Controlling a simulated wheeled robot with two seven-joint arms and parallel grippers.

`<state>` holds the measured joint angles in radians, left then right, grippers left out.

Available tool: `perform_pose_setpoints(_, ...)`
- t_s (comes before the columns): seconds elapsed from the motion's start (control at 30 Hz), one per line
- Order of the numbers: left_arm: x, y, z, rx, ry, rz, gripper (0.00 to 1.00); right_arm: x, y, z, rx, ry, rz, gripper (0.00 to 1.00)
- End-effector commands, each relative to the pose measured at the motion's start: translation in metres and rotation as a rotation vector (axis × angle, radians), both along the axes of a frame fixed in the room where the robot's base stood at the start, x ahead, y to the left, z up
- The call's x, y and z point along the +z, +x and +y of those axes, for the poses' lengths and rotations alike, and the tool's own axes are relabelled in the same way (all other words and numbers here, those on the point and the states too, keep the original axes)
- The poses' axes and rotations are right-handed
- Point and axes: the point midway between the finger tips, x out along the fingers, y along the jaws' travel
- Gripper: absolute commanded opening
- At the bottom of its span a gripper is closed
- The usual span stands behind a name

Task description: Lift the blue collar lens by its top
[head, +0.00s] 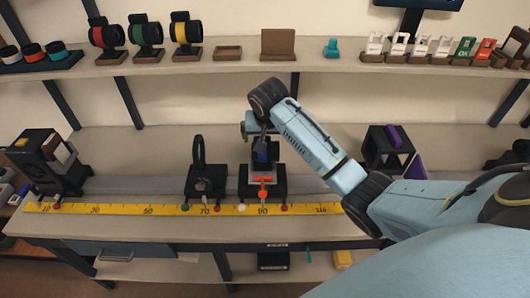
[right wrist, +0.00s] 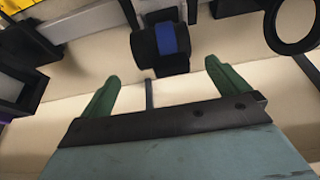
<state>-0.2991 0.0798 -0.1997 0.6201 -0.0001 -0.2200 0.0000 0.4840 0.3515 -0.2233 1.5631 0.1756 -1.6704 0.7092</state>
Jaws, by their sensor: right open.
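The blue collar lens (right wrist: 170,40) is a black cylinder with a blue band, seen ahead of the fingertips in the right wrist view. In the head view it (head: 262,152) sits in a black holder (head: 262,181) on the rail, partly hidden by my right wrist. My right gripper (right wrist: 162,72) is open, its two green fingers spread wide with nothing between them. In the head view the right gripper (head: 252,127) is close above the lens. I cannot tell whether it touches. My left gripper is not in view.
A black ring on a stand (head: 198,156) is just left of the lens. A black carriage (head: 47,160) stands far left, and an open black frame (head: 387,148) right. A yellow ruler (head: 120,208) runs along the front. The shelf above (head: 330,62) holds other lenses and cards.

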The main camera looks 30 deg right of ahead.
Motion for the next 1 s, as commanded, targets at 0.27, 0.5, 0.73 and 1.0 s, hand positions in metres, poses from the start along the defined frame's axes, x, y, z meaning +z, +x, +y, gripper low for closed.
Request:
perform_pose_setpoints(0.27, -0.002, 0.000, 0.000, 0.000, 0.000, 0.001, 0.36, -0.034, 0.012, -0.007, 0.002, -0.001, 0.000, 1.00)
perform_pose_setpoints(0.5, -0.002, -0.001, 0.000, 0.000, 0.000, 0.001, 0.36, -0.050, 0.020, -0.009, 0.001, 0.000, 0.000, 1.00)
perform_pose_setpoints(0.73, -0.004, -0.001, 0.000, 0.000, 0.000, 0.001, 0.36, -0.076, 0.031, -0.013, 0.002, 0.000, -0.001, 1.00)
perform_pose_setpoints(1.0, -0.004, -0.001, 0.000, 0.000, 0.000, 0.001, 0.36, -0.082, 0.033, -0.014, 0.002, -0.001, -0.002, 1.00)
